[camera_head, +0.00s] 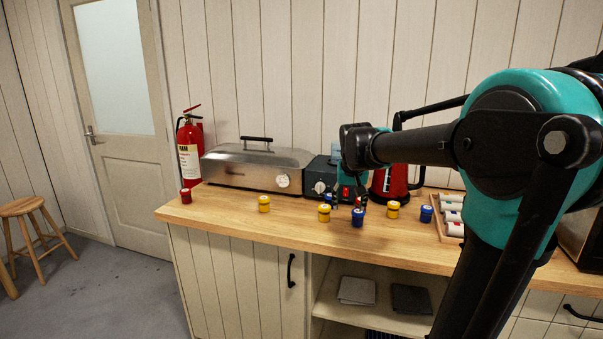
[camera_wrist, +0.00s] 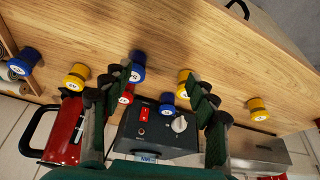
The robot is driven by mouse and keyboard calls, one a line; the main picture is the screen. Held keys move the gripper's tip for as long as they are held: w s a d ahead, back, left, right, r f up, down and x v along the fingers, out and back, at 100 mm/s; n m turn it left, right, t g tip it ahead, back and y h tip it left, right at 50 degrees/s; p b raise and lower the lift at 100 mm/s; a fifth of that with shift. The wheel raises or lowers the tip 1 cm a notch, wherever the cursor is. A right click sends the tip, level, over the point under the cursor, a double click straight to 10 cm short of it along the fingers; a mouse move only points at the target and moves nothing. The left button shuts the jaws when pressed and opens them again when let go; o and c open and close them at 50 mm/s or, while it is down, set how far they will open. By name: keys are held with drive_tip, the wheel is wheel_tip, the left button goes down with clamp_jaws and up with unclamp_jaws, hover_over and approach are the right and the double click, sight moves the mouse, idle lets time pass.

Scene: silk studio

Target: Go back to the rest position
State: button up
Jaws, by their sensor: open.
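My gripper (camera_head: 346,188) is over the back of the wooden worktop, among small lidded jars in front of the dark heater box. In the wrist view my gripper (camera_wrist: 162,92) has its two dark green fingers spread apart, and nothing is held. A blue jar (camera_wrist: 137,68), a red jar (camera_wrist: 126,98) and another blue jar (camera_wrist: 167,101) show between or beside the fingers. A yellow jar (camera_wrist: 185,82) is close to the right-hand finger. In the head view the fingers are partly hidden among the jars. My arm comes in from the right.
The wooden worktop (camera_head: 250,222) also bears a steel warmer (camera_head: 240,168), a dark box (camera_head: 320,172), a red kettle (camera_head: 388,184) and a tray of white rolls (camera_head: 452,213). More jars stand along it. A fire extinguisher (camera_head: 189,152) is at the left end.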

drive_tip(key=shift+n, duration=0.3)
drive_tip(key=s+f, duration=0.3)
drive_tip(key=s+d+f, duration=0.1)
drive_tip(key=s+f, duration=0.3)
drive_tip(key=s+d+f, duration=0.1)
drive_tip(key=s+f, duration=0.3)
drive_tip(key=shift+s+d, duration=0.25)
drive_tip(key=s+d+f, duration=0.1)
drive_tip(key=s+f, duration=0.9)
drive_tip(key=s, duration=0.3)
drive_tip(key=shift+s+d+f+n, duration=0.15)
drive_tip(key=shift+f+n, duration=0.1)
drive_tip(key=shift+n, duration=0.05)
